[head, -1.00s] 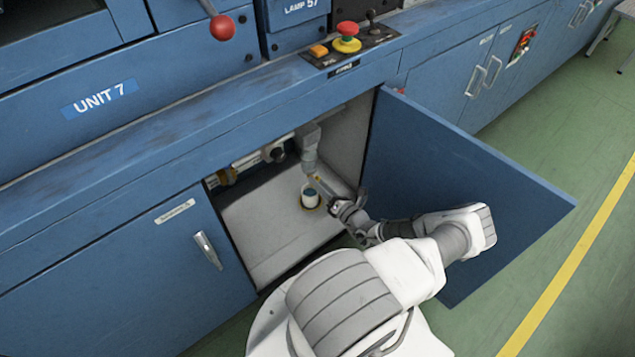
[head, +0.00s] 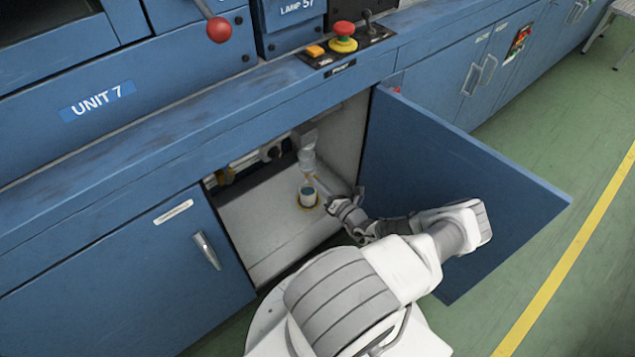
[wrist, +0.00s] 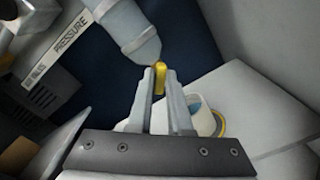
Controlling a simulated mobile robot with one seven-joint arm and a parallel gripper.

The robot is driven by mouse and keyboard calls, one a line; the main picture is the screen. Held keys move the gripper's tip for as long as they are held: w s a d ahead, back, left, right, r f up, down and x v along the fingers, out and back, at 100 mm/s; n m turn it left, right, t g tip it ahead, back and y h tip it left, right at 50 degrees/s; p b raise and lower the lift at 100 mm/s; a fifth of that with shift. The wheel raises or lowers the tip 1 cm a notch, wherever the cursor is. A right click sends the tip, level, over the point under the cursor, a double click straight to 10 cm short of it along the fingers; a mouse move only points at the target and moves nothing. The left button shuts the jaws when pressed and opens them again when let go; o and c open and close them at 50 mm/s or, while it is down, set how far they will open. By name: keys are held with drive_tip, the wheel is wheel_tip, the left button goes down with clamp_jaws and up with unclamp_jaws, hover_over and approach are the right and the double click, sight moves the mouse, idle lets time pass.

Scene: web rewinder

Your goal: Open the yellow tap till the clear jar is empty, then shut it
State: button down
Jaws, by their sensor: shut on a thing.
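The clear jar (head: 307,159) hangs upright inside the open cabinet. Its lower end (wrist: 138,42) fills the top of the wrist view; its liquid level is hard to read. The yellow tap (wrist: 159,77) is a small handle below the jar's tapered end. My gripper (wrist: 160,80) is shut on the tap, with a grey fingertip on each side of it. A white cup (head: 308,196) with blue inside stands below the jar, and shows behind my right finger in the wrist view (wrist: 204,118).
The cup sits at a yellow ring on the pale cabinet floor (head: 255,225). The open blue door (head: 450,190) stands right of my arm. Pipework (head: 245,163) lies at the back left, and a PRESSURE label (wrist: 70,38) shows in the wrist view.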

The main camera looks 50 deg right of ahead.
drive_tip(key=shift+a+n+p, duration=0.1)
drive_tip(key=shift+n+p, duration=1.7)
drive_tip(key=shift+n, duration=2.1)
drive_tip(key=c, duration=0.9)
unclamp_jaws()
drive_tip(key=shift+o, duration=0.2)
